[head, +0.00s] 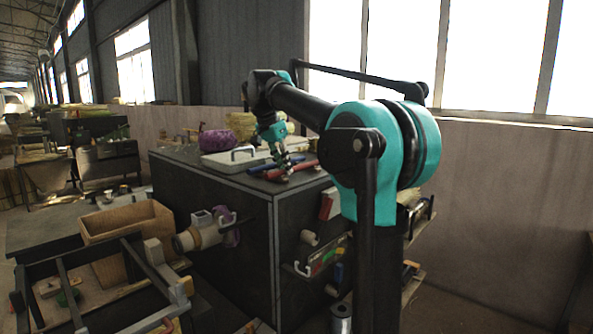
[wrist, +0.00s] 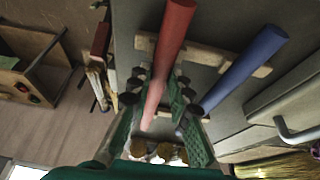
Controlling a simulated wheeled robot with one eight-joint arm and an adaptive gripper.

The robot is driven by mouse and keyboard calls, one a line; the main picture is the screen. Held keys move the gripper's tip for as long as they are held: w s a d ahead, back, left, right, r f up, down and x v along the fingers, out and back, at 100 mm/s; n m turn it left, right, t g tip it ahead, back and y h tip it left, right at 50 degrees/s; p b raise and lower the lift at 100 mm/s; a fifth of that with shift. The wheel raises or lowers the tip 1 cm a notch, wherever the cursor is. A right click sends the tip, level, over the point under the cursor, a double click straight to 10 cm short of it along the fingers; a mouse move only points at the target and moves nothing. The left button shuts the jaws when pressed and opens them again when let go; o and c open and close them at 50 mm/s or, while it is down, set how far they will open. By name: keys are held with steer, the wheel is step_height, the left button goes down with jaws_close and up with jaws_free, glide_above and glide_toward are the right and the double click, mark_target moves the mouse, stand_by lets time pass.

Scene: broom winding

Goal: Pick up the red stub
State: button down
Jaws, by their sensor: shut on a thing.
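The red stub (wrist: 172,35) is a short red rod between the two fingers of my gripper (wrist: 160,92) in the wrist view. The fingers are closed on its sides, and its far end sticks out beyond them. In the head view the red stub (head: 297,169) is at the top of the dark cabinet, with my gripper (head: 284,167) over it. The blue stub (wrist: 245,66) lies beside it to the right in the wrist view, apart from it. In the head view the blue stub (head: 270,166) is just behind the red one.
A wooden strip (wrist: 262,72) lies below both stubs. A pale case with a handle (head: 230,161) and a purple bundle (head: 216,140) stand on the dark cabinet (head: 215,205). Shelves with small items (head: 325,255) are on its right side. A wooden box (head: 125,222) is at left.

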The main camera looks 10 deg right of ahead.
steer(key=shift+r, duration=0.1)
step_height(320, 180, up, 20)
steer(key=shift+f, duration=0.2)
stand_by(0.5)
steer(key=shift+r, duration=0.1)
stand_by(0.7)
